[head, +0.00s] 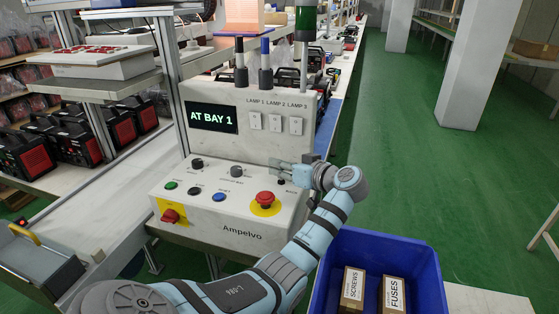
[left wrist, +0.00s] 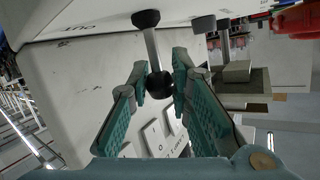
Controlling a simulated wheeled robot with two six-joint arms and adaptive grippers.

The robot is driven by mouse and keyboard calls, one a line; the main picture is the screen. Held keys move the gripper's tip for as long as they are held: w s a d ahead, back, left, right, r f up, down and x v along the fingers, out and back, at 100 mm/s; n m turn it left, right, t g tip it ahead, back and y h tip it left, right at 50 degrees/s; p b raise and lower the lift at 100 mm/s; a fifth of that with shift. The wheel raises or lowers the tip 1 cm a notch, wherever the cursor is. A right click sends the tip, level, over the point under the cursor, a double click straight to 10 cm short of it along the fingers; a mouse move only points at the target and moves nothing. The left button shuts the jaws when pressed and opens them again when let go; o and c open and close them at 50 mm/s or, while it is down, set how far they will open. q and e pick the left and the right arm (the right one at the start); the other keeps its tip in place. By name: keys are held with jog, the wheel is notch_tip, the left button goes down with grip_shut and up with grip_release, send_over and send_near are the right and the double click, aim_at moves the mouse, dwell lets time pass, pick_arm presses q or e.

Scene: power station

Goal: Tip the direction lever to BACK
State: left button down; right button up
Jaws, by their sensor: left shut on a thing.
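The direction lever (left wrist: 152,48) shows in the left wrist view as a grey stem with a black ball knob (left wrist: 159,85) at its end. My left gripper (left wrist: 160,88) has its two teal-padded fingers closed around that knob. In the head view my left gripper (head: 284,168) is at the right end of the white control panel (head: 226,215), and hides most of the lever. Small lettering by the lever's foot is too small to read surely. I cannot tell the lever's exact tilt. My right gripper is not in view.
A red emergency button (head: 265,198) sits close to my left gripper. Other knobs and buttons and a red rotary switch (head: 170,215) are further left. A screen (head: 212,117) reads "AT BAY 1". A blue bin (head: 420,255) with boxes stands at the lower right.

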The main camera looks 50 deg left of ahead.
pick_arm(q)
jog(key=shift+w+a+m+g+h+p, duration=0.35)
jog(key=shift+w+m+g+h+p, duration=0.3)
jog(key=shift+m, duration=0.25)
jog(key=shift+w+a+f+m+g+h, duration=0.25)
jog(key=shift+w+f+m+g+h, duration=0.15)
jog(key=shift+m+g+h, duration=0.25)
jog(key=c, duration=1.4)
grip_release()
jog(key=shift+c, duration=0.2)
jog(key=v, duration=1.2)
